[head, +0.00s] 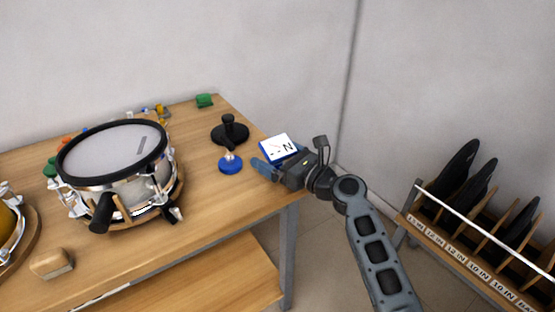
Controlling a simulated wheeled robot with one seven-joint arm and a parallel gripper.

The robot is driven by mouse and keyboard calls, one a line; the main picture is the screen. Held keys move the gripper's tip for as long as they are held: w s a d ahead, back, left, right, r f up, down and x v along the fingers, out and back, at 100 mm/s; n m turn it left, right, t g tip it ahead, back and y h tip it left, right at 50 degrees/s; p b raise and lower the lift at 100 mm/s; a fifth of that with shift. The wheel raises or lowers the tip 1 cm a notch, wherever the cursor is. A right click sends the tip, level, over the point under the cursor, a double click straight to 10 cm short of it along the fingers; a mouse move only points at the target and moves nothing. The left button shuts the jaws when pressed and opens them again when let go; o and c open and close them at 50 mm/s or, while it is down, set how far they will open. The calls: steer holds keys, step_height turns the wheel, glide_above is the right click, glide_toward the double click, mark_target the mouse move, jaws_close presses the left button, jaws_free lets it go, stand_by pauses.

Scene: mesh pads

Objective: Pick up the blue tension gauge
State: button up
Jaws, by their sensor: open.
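A small round blue gauge (231,165) with a pale knob on top stands on the wooden table near its right end. I take it to be the blue tension gauge. My gripper (261,167) is open, just right of the gauge, with its blue fingers pointing left toward it. A visible gap separates the fingers from the gauge. The space between the fingers is hard to make out.
A white-faced, blue-edged panel (279,148) marked "N" is beside my gripper. A black stand (229,132) is behind the gauge. A drum (120,165) fills the table's left. A wood block (51,263) lies at the front. A labelled rack (469,258) stands right.

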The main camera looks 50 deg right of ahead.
steer(key=shift+c, duration=0.2)
steer(key=c, duration=1.1)
steer(key=shift+r, duration=0.15)
